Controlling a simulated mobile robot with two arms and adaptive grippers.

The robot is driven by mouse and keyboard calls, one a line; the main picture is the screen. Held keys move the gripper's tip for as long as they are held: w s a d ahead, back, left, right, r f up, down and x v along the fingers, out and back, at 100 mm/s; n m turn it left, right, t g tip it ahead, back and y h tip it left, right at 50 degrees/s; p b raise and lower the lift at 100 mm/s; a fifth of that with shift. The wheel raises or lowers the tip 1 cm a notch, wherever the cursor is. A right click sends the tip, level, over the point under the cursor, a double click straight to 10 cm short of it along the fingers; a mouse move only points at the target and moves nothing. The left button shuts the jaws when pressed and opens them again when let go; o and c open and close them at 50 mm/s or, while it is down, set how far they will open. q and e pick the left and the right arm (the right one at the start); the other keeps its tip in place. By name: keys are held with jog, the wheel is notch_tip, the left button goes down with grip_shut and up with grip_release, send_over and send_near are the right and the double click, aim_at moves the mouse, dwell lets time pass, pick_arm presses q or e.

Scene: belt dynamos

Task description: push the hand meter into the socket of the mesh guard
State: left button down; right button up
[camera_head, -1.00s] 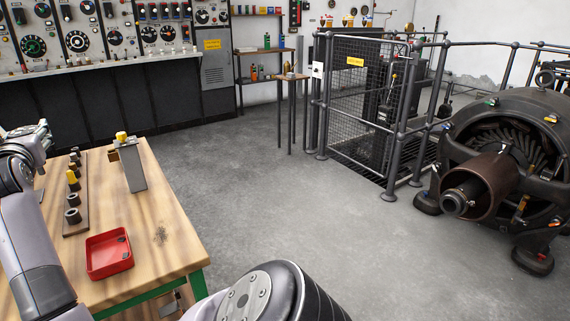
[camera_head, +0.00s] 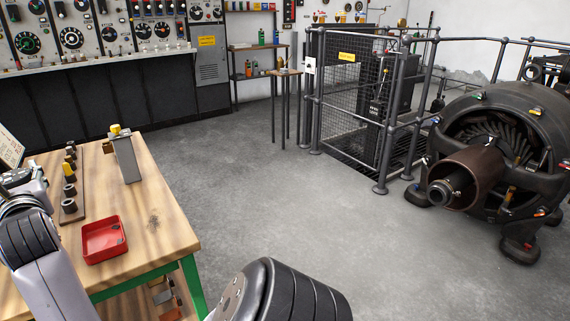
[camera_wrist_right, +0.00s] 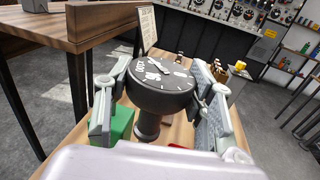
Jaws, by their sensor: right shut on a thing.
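The hand meter (camera_wrist_right: 158,92), black with a round white-marked dial and a thick stem, is gripped in the right wrist view. My right gripper (camera_wrist_right: 160,86) has a finger on each side of it, with the dial facing up. The mesh guard (camera_head: 342,100), a grey railed cage with wire mesh and a yellow label, stands across the floor in the head view. A white plate (camera_head: 309,66) is on its left post; I cannot make out a socket. My left gripper (camera_head: 22,180) is at the left edge, over the workbench side; its fingers are unclear. The right gripper is outside the head view.
The wooden workbench (camera_head: 165,222) at left carries a red tray (camera_head: 102,240), a rack of dark knobs (camera_head: 70,190) and a metal block (camera_head: 126,158). A large dynamo (camera_head: 500,150) stands at right. The grey floor (camera_head: 290,190) between bench and guard is clear.

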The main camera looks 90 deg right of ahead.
jog(key=s+a+f+n+t+y, duration=0.1)
jog(key=s+a+f+n+y, duration=0.1)
jog(key=a+f, duration=0.4)
jog(key=s+a+f+n+t+y, duration=0.1)
jog(key=s+a+f+n+y, duration=0.2)
jog(key=a, duration=0.9)
jog(key=s+a+f+n+t+y, duration=0.2)
jog(key=s+a+f+n+y, duration=0.1)
jog(key=s+a+f+y, duration=0.3)
jog(key=s+a+f, duration=0.2)
jog(key=s+f, duration=0.1)
jog(key=f, duration=0.1)
jog(key=shift+a, duration=0.4)
